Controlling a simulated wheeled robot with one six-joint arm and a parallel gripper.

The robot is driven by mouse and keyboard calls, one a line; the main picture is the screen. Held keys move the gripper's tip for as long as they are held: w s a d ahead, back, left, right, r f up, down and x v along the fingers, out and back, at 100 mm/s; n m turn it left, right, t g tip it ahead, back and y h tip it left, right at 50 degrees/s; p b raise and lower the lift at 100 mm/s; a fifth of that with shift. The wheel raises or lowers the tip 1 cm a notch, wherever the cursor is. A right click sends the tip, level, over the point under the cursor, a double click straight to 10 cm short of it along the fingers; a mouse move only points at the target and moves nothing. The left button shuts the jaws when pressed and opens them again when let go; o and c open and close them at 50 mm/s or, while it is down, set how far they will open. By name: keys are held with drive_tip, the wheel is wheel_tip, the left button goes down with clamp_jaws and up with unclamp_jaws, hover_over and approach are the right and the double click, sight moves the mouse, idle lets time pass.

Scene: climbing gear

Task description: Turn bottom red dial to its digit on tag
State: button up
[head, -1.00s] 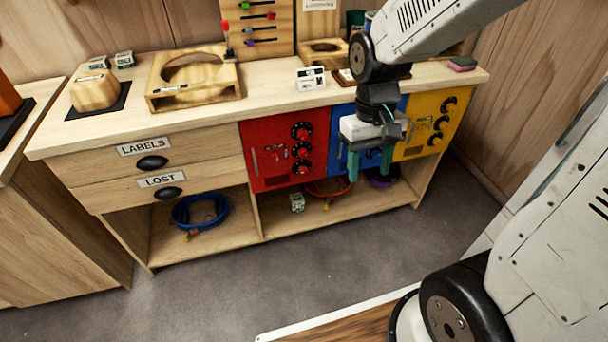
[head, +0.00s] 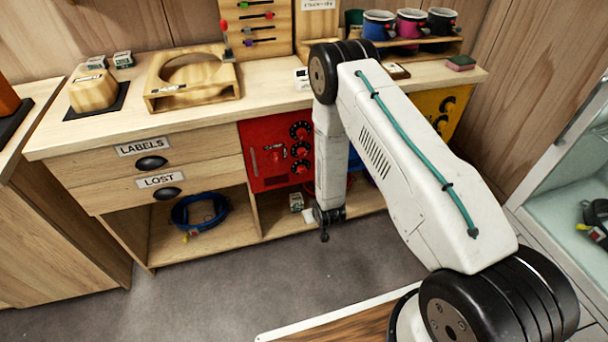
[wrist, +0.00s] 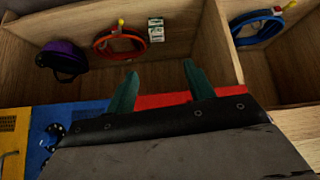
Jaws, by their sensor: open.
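A small white tag (head: 302,73) stands on the counter above, partly covered by my arm and unreadable. In the wrist view my gripper (wrist: 160,88) is open and empty, its two green fingers apart near a strip of the red door (wrist: 165,101). The bottom dial does not show there.
The blue door (wrist: 45,125) and yellow door (head: 435,103) are beside the red one. The open shelf below holds a white box (head: 296,202), a red coil (wrist: 118,40), a purple item (wrist: 62,58) and a blue coil (head: 199,211). The floor in front is clear.

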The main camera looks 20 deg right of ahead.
drive_tip(key=w+f+t, duration=0.2)
drive_tip(key=t, duration=0.8)
approach(303, 172)
drive_tip(key=w, duration=0.2)
drive_tip(key=shift+n, duration=0.3)
drive_tip(key=w, duration=0.7)
drive_tip(key=shift+f, duration=0.15)
drive_tip(key=c, duration=1)
